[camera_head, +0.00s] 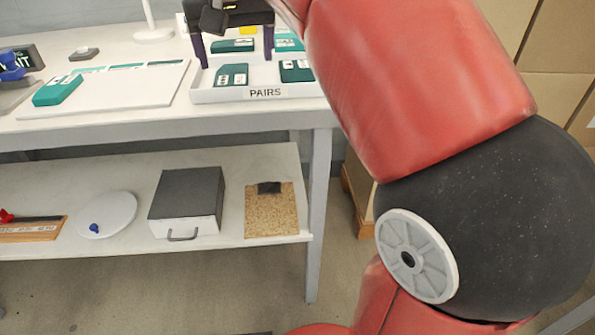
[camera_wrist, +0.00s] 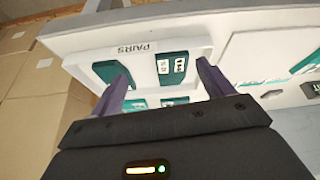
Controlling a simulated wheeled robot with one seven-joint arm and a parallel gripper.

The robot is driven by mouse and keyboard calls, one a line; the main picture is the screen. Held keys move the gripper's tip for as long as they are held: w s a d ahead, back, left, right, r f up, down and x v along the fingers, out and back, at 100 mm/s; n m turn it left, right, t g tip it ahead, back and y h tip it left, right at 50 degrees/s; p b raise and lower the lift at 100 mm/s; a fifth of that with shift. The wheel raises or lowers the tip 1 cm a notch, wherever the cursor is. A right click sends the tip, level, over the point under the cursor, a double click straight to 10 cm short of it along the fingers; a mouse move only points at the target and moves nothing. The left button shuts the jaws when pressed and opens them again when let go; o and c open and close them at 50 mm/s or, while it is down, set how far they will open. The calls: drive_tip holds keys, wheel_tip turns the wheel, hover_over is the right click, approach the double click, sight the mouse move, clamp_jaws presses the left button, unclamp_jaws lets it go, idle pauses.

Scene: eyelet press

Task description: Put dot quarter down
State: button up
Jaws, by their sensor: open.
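My gripper (camera_head: 235,61) is open over the white PAIRS tray (camera_head: 208,95), with its two dark fingers spread apart. It also shows in the wrist view (camera_wrist: 160,65), with nothing between the fingers that I can see held. Several teal tiles with white marked faces lie in the tray, among them a front left tile (camera_head: 232,76) and a front right tile (camera_head: 297,71). The marks are too small to tell which is the dot quarter. Another teal block (camera_head: 58,91) lies at the left end of a white board (camera_head: 120,97) with teal strips along its back.
The lower shelf holds a grey-lidded box (camera_head: 187,195), a white disc (camera_head: 107,215) and a cork board (camera_head: 271,212). Cardboard boxes (camera_head: 560,45) stand at the right.

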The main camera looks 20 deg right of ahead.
drive_tip(key=s+d+f+n, duration=0.1)
drive_tip(key=s+f, duration=0.8)
drive_tip(key=f, duration=0.3)
drive_tip(key=s+d+f+n+t+y, duration=0.1)
drive_tip(key=s+f, duration=0.8)
drive_tip(key=f, duration=0.2)
drive_tip(key=shift+d+f, duration=0.2)
drive_tip(key=shift+f, duration=0.15)
drive_tip(key=shift+s, duration=0.1)
